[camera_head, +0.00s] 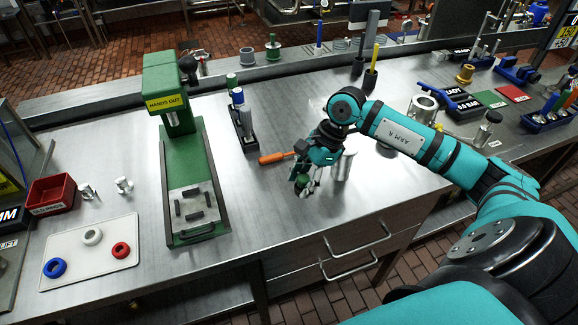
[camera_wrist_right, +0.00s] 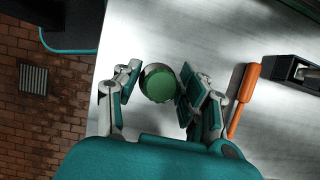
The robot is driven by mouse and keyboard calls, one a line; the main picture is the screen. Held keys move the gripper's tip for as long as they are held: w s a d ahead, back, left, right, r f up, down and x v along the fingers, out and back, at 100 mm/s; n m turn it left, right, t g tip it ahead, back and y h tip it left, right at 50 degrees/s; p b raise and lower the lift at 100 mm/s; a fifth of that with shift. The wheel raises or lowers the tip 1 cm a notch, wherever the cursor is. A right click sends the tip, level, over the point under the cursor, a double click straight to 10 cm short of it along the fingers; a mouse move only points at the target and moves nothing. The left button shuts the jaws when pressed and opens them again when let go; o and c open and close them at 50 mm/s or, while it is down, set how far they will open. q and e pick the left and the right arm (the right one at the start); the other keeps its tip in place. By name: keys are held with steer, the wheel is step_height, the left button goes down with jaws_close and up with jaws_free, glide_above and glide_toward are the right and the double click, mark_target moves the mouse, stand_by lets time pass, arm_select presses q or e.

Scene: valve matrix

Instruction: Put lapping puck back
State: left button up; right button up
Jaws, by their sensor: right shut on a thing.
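The lapping puck (camera_head: 304,183) has a round green top and a steel-coloured body. My right gripper (camera_head: 305,179) is shut on it near the front edge of the steel bench. In the right wrist view the puck's green top (camera_wrist_right: 159,87) shows between the two fingers of my right gripper (camera_wrist_right: 152,92). The fingers hide part of the puck in the head view, and I cannot tell whether it touches the bench. A similar green-topped piece (camera_head: 272,46) stands at the back of the bench. My left gripper is not in view.
A steel cylinder (camera_head: 343,167) stands close to my right gripper, and an orange-handled tool (camera_head: 277,157) lies to its left. A dark rack (camera_head: 243,127) holds upright tools. A green press (camera_head: 187,170) stands farther left. The bench between press and rack has some free room.

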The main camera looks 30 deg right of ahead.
steer(key=w, duration=0.2)
steer(key=w+p, duration=0.1)
steer(key=w, duration=0.1)
steer(key=w+d+p, duration=0.1)
steer(key=w, duration=0.2)
steer(key=shift+w+f, duration=0.1)
steer(key=shift+f, duration=0.2)
step_height(320, 180, down, 3)
steer(key=shift+f+p, duration=0.15)
steer(key=shift+p, duration=0.8)
steer(key=shift+f, duration=0.15)
steer(key=shift+f+b, duration=0.15)
steer(key=shift+b, duration=0.15)
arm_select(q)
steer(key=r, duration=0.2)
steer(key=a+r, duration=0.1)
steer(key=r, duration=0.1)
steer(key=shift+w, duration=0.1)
arm_select(e)
steer(key=o, duration=1)
steer(key=shift+r+p, duration=0.25)
steer(key=shift+p, duration=0.05)
arm_select(q)
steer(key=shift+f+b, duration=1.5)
steer(key=shift+b, duration=0.3)
arm_select(e)
steer(key=v, duration=1.2)
